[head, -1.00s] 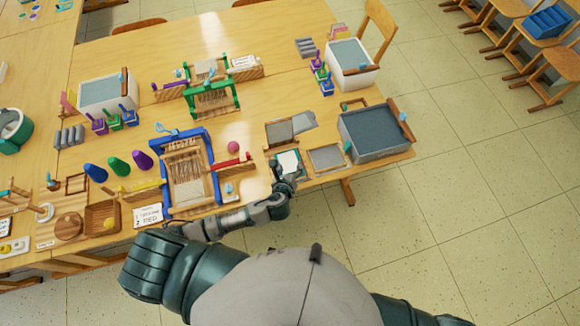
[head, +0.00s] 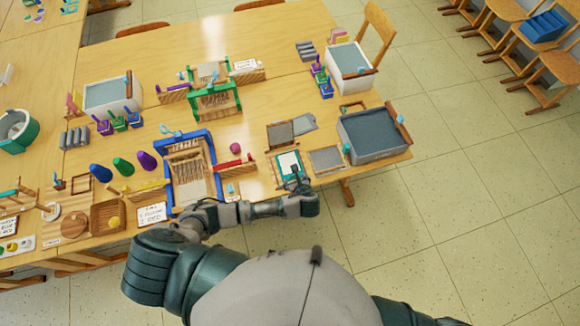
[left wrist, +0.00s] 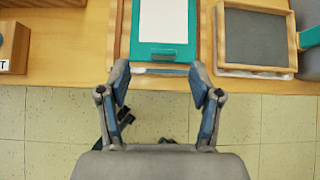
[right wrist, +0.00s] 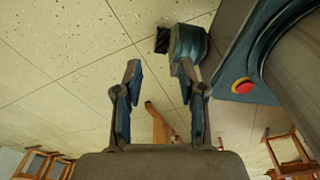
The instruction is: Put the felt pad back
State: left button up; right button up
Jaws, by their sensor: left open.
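A flat teal pad with a white sheet on top (head: 289,163) lies in a shallow wooden tray at the table's front edge. I take it to be the felt pad, but cannot be sure. The left wrist view shows its teal near border (left wrist: 143,47) and a small darker tab. My left gripper (head: 296,180) is at the pad's near edge. In the left wrist view its open fingers (left wrist: 160,78) are empty, just short of the pad and about as wide as it. My right gripper (right wrist: 157,75) is open and empty, over the floor.
A wooden frame with a grey screen (head: 326,159) lies right of the pad. Behind are another grey-faced frame (head: 280,135) and a water tub (head: 375,148). A blue loom (head: 168,146) stands to the left. Open floor lies in front of the table.

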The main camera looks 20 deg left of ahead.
aim_at(294, 176)
pick_arm(q)
jog(key=shift+w+f, duration=0.45)
jog(key=x, duration=0.5)
jog(key=shift+d, duration=0.1)
jog(key=c, duration=1.1)
jog(key=shift+r, duration=0.1)
